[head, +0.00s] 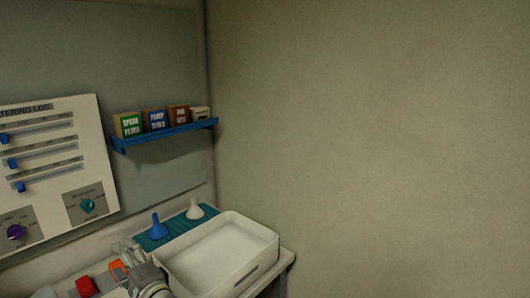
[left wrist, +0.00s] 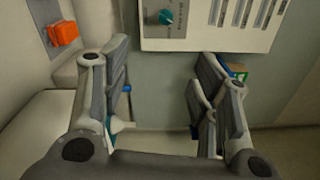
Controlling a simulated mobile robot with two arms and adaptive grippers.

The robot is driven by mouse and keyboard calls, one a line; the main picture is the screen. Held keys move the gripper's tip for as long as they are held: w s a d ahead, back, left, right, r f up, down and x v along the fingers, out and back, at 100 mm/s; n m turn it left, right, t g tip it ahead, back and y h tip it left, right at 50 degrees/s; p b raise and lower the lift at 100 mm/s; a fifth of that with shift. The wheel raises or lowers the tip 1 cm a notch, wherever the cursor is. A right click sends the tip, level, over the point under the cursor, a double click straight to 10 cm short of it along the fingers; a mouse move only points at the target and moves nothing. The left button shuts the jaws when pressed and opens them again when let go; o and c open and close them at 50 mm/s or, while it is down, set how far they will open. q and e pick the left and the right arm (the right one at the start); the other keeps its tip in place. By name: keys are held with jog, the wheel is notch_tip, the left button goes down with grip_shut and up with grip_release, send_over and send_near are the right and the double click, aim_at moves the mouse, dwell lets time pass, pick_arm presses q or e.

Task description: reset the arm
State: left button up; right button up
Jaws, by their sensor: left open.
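My left gripper (head: 130,256) shows at the bottom of the head view, low beside the white tub and in front of the panel wall. In the left wrist view its two fingers (left wrist: 162,75) stand wide apart with nothing held between them. A grey wall and the lower edge of a white control panel (left wrist: 205,42) show beyond the fingers. My right gripper is in neither view.
A white tub (head: 262,268) stands on the bench, beside a teal mat (head: 177,232) with a blue funnel (head: 157,228) and a white funnel (head: 194,210). A blue shelf (head: 165,135) holds several small boxes. The panel (head: 55,165) has sliders and knobs. The right wall is bare.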

pick_arm(q)
jog(key=s+f+n+g+h, duration=0.1)
jog(key=s+f+h, duration=0.1)
jog(key=s+f, duration=0.3)
jog(key=s+d+f+n+g+h, duration=0.1)
jog(key=s+f+n+g+h, duration=0.1)
jog(key=s+f, duration=0.3)
jog(key=s+f+n+g+h, duration=0.1)
jog(key=s+f+n+h, duration=0.1)
jog(key=s+f, duration=0.3)
jog(key=shift+d+f+h, duration=0.15)
jog(key=shift+f+h, duration=0.05)
jog(key=shift+f, duration=0.4)
jog(key=shift+d+f+h, duration=0.15)
jog(key=shift+f+h, duration=0.05)
jog(key=shift+f, duration=0.4)
jog(key=s+d+f+n+g+h, duration=0.2)
jog(key=s+d+f+h, duration=0.15)
jog(key=s+d, duration=0.4)
jog(key=s+d+f+n+g+h, duration=0.1)
jog(key=s+d+f+g+h, duration=0.2)
jog(key=s, duration=0.8)
notch_tip(320, 180, down, 26)
jog(key=s+r, duration=0.1)
jog(key=s, duration=0.1)
jog(key=s+a+f+g, duration=0.2)
jog(key=s+f, duration=1.4)
jog(key=shift+s+a+b, duration=0.2)
jog(key=shift+a+b, duration=0.05)
jog(key=shift+b, duration=0.2)
